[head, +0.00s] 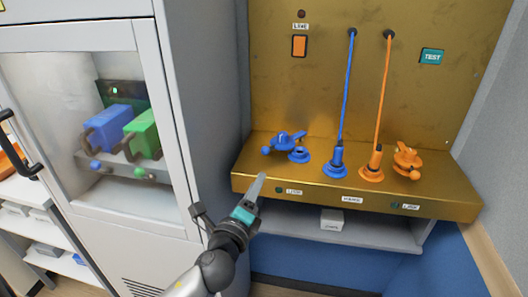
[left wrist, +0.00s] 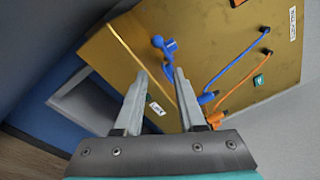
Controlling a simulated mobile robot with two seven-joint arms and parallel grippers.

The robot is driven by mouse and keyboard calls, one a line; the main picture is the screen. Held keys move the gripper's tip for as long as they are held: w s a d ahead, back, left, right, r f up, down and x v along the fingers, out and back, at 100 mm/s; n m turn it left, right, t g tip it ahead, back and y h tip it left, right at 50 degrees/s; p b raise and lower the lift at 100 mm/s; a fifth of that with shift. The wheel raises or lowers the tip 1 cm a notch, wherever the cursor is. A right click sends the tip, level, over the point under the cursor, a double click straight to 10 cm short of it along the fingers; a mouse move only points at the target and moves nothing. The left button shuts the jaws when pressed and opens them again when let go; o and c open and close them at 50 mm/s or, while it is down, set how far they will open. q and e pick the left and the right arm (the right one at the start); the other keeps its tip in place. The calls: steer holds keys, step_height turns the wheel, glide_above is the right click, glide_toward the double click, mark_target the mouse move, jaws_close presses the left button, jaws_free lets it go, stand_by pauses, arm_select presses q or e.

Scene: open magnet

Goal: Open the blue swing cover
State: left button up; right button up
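The blue swing cover (head: 284,139) is at the left end of the brass ledge, with a round knob on its left side. A low blue round fitting (head: 299,155) sits just right of it. The cover also shows in the left wrist view (left wrist: 170,46), beyond the fingertips. My left gripper (head: 258,183) is in front of the ledge's left end, below and nearer than the cover, and apart from it. In the left wrist view its two fingers (left wrist: 160,73) stand apart with nothing between them. My right gripper is not in view.
A blue plug (head: 336,160) and an orange plug (head: 373,166) with cords stand right of the cover. An orange swing cover (head: 407,158) is at the ledge's right. A grey cabinet (head: 195,110) stands close on the left. The brass ledge (head: 350,189) juts forward.

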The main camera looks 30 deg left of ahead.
arm_select(q)
steer(key=o, duration=0.3)
steer(key=s+m+p, duration=0.1)
steer(key=m, duration=0.1)
steer(key=s+m+p, duration=0.1)
steer(key=m, duration=0.2)
steer(key=s+m, duration=0.1)
steer(key=m, duration=0.2)
steer(key=shift+s+a+r+p, duration=0.15)
steer(key=shift+a+r+p, duration=0.15)
steer(key=shift+p, duration=0.1)
steer(key=m, duration=0.2)
glide_toward(264, 154)
steer(key=shift+y, duration=0.3)
steer(key=x, duration=0.8)
steer(key=shift+w+d, duration=0.1)
steer(key=shift+w, duration=0.3)
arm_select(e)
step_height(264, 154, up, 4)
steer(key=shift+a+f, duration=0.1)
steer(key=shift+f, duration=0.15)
arm_select(q)
jaws_close()
